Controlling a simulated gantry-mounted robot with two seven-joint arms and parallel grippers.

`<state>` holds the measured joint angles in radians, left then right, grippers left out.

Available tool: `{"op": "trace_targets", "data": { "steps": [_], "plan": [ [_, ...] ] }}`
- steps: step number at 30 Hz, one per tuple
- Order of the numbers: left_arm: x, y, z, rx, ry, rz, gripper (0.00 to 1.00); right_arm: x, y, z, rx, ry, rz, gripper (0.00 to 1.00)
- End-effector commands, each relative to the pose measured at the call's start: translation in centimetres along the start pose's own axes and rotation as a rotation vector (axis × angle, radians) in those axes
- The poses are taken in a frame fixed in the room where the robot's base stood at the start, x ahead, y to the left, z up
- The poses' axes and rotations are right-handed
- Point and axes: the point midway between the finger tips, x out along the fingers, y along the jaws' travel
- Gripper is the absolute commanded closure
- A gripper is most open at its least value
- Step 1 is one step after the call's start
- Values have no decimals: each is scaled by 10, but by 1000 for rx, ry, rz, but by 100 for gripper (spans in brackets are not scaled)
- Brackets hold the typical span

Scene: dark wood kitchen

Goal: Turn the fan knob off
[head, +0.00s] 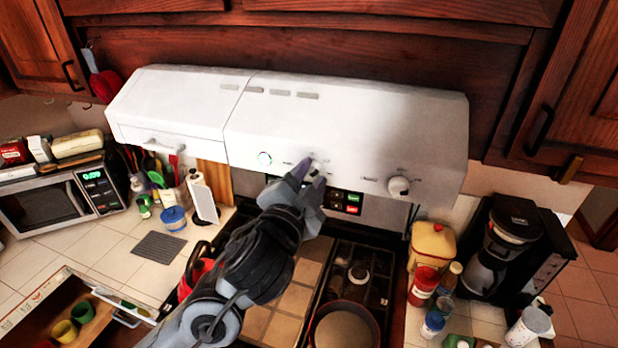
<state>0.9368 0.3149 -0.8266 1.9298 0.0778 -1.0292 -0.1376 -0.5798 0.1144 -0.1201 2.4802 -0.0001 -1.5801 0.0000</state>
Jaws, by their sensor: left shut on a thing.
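The white range hood (250,110) spans the wall above the stove. A small white knob (317,164) sits at the middle of its front panel. My left gripper (309,173) is at that knob, with its fingers shut on it and covering part of it. A second, round white knob (399,187) is farther right on the panel, clear of the gripper. The labels by the knobs are too small to read, so I cannot tell which one is marked for the fan. My right gripper is not in view.
Below are the stove with a pan (343,327), a coffee maker (503,240) at right and a microwave (60,195) at left. An open drawer (75,320) juts out at lower left.

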Motion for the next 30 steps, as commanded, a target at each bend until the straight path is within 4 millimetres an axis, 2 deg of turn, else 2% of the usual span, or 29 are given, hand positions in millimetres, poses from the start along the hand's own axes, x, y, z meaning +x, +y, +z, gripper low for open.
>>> {"op": "trace_targets", "data": {
  "steps": [11,30],
  "plan": [
    [0,0,-1,-128,1,2,94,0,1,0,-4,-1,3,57],
    [0,-5,0,-670,0,1,94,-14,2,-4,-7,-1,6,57]
  ]
}}
